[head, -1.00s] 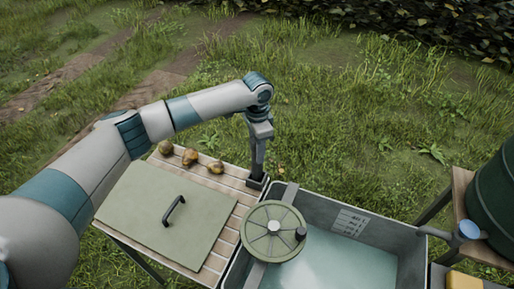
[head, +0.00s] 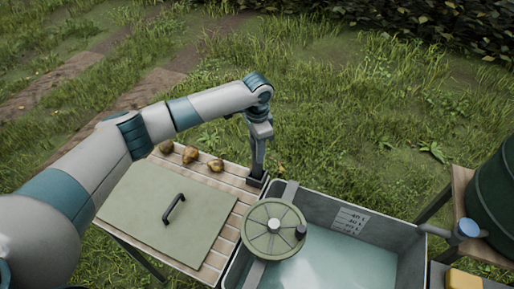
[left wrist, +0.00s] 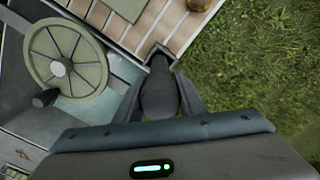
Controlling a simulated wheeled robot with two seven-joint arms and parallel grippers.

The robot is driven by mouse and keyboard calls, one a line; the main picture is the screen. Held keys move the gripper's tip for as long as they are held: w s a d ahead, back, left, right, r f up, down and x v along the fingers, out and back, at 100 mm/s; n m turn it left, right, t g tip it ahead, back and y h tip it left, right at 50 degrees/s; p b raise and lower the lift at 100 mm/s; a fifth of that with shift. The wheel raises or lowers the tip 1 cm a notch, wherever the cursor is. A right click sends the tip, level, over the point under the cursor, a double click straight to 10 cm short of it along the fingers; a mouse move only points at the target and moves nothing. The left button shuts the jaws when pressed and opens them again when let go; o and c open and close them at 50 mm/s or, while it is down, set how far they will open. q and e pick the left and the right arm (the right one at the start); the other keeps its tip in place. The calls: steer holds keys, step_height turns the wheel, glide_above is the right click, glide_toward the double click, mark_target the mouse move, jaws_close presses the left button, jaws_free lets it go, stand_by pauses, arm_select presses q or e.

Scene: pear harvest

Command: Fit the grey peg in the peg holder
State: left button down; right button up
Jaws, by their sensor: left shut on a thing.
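My left gripper (head: 257,168) points down at the table's back right corner, directly over the peg holder (head: 256,182), a small dark grey block there. In the left wrist view the gripper is shut on the grey peg (left wrist: 158,92), which lies between the two fingers. The peg's far end meets the holder (left wrist: 158,53) in that view. I cannot tell how deep the peg sits, as the fingers and peg cover the holder's opening. My right gripper is not in view.
The slatted table (head: 232,217) bears a green board (head: 150,215) with a black handle and several pears (head: 190,155). A water tub (head: 318,205) with a green hand wheel (head: 272,229) stands right beside it. A barrel (head: 495,205) is at far right. Grass lies behind.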

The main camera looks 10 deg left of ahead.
arm_select(q)
steer(key=shift+f, duration=0.15)
steer(key=c, duration=0.6)
jaws_free()
steer(key=shift+r+p, duration=2.15)
steer(key=shift+p, duration=0.2)
steer(key=shift+r, duration=0.8)
